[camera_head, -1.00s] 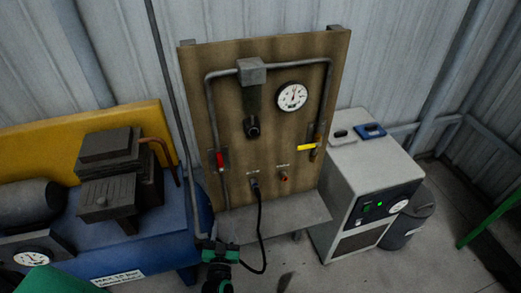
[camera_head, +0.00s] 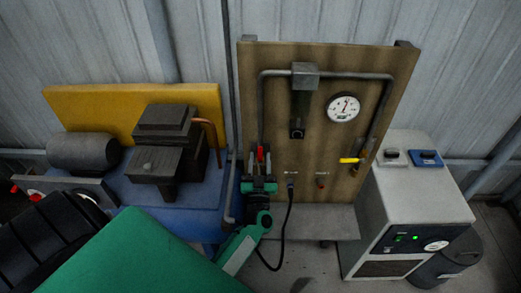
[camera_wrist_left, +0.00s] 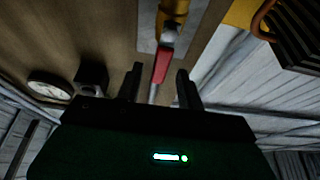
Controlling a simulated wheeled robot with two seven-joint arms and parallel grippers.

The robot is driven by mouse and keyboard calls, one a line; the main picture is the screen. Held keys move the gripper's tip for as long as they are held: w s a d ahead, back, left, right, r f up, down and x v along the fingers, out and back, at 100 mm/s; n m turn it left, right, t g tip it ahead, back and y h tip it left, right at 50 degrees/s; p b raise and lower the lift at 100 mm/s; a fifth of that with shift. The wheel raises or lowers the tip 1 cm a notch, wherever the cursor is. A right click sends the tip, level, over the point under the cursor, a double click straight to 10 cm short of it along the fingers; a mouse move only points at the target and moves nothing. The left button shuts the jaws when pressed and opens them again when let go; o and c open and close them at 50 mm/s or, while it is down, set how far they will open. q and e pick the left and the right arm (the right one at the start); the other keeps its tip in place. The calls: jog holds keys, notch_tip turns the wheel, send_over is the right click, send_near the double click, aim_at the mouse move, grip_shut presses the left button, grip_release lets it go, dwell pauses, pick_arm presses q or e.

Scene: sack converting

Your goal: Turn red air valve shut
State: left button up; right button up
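The red air valve's handle (camera_head: 260,153) is upright on the left pipe of the brown board. In the left wrist view the red handle (camera_wrist_left: 161,66) hangs from a valve with a yellowish body (camera_wrist_left: 172,18). My left gripper (camera_head: 260,164) is at the valve in the head view and covers its lower part. In the left wrist view my left gripper (camera_wrist_left: 159,72) is open, with one finger to each side of the red handle's end. Gaps show on both sides, so it does not grip the handle. My right gripper is out of view.
The board (camera_head: 335,155) carries a round gauge (camera_head: 343,108), a yellow-handled valve (camera_head: 351,160) and a black hose (camera_head: 287,220). A blue compressor (camera_head: 190,195) stands at left, a grey machine (camera_head: 415,190) at right. A shelf (camera_head: 335,222) juts out below the board.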

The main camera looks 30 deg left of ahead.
aim_at(260, 154)
pick_arm(q)
jog(key=shift+x, duration=1.5)
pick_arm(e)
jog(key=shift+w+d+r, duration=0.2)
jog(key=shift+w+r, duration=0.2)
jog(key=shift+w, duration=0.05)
pick_arm(q)
jog(key=shift+c, duration=0.2)
grip_shut()
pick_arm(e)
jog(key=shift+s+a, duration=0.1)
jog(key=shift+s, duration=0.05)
